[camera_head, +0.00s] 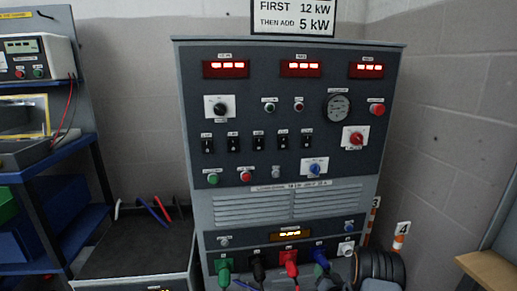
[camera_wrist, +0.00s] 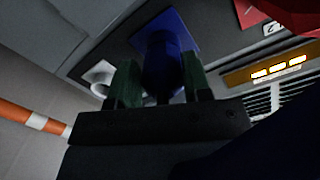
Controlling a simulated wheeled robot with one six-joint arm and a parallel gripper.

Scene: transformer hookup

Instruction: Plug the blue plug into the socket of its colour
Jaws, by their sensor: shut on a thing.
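In the wrist view the blue plug (camera_wrist: 162,72) is between the two green fingers of my gripper (camera_wrist: 160,88), which are shut on it. The plug's front end is at the blue square plate of the blue socket (camera_wrist: 181,29) and appears to meet it. The fingers hide part of the plug, and I cannot tell how deep it sits. In the head view blue shows at the blue socket position (camera_head: 321,257), in the cabinet's bottom row, right of red.
Green (camera_head: 224,270), black (camera_head: 258,268) and red (camera_head: 291,262) plugs stand at the sockets to the left on the grey cabinet (camera_head: 292,165). A white socket (camera_head: 346,248) is close on the right. Dark coils (camera_head: 378,265) and orange-white posts (camera_head: 400,235) stand at the right.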

